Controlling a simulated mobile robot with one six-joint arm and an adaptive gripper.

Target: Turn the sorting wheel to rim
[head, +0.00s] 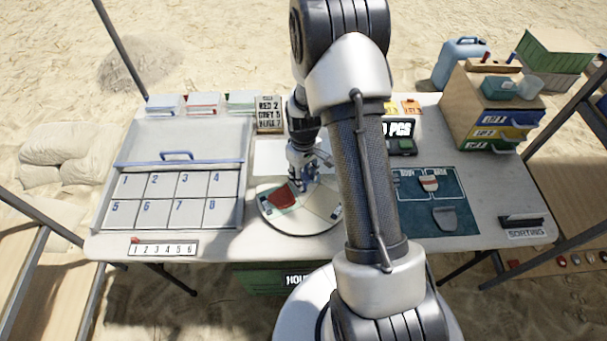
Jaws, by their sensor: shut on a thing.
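The sorting wheel (299,225) is a round pale disc on the table in front of my arm. It carries a red piece (280,198) in a teal-edged section on its left and pale sections on its right. My gripper (300,186) points down over the back part of the wheel, beside the red piece. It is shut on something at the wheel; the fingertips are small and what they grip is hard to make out. My forearm hides part of the wheel's right side. No label reading "rim" can be read on the wheel.
A numbered tray (174,199) with a blue-handled lid stands at left. A dark teal mat (436,223) with sherds lies at right. A drawer cabinet (492,110) stands at back right. A lettered sign (269,113) stands behind the wheel. A number strip (163,249) lies at front left.

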